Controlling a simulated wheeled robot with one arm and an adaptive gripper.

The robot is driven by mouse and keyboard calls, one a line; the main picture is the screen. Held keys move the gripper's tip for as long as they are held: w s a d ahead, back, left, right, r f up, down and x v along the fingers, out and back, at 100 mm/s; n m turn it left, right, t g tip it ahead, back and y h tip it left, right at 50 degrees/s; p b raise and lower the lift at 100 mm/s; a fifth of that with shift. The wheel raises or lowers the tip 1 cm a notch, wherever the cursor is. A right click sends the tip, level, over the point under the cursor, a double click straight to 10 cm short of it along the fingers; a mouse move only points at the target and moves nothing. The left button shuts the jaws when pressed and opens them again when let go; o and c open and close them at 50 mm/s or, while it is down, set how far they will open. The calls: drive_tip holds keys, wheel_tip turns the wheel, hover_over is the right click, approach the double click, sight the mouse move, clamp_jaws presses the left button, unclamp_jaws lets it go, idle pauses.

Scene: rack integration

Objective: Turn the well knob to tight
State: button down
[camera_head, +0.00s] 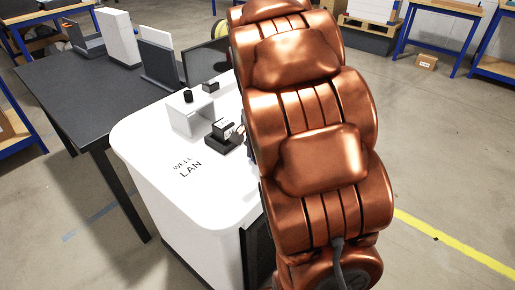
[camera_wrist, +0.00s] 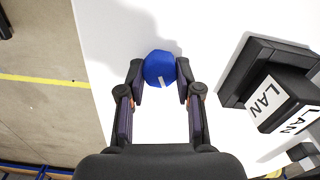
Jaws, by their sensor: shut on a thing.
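The well knob (camera_wrist: 158,66) is a blue, many-sided knob in the upper middle of the wrist view. A short pale mark shows near its lower edge. My gripper (camera_wrist: 160,72) has one finger on each side of the knob and is shut on it. In the head view my copper arm hides both knob and gripper. The white console (camera_head: 140,140) bears the printed words WELL and LAN on its top.
A black LAN block (camera_wrist: 285,100) stands right of the knob; it also shows in the head view (camera_head: 222,135). A white box (camera_head: 190,119) with a black knob stands behind it. A dark table (camera_head: 85,88) adjoins at left. Open floor lies at right.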

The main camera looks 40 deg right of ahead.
drive_tip(key=shift+m+p, duration=0.75)
drive_tip(key=shift+m, duration=1.45)
drive_tip(key=c, duration=0.8)
unclamp_jaws()
wheel_tip(320, 180, up, 12)
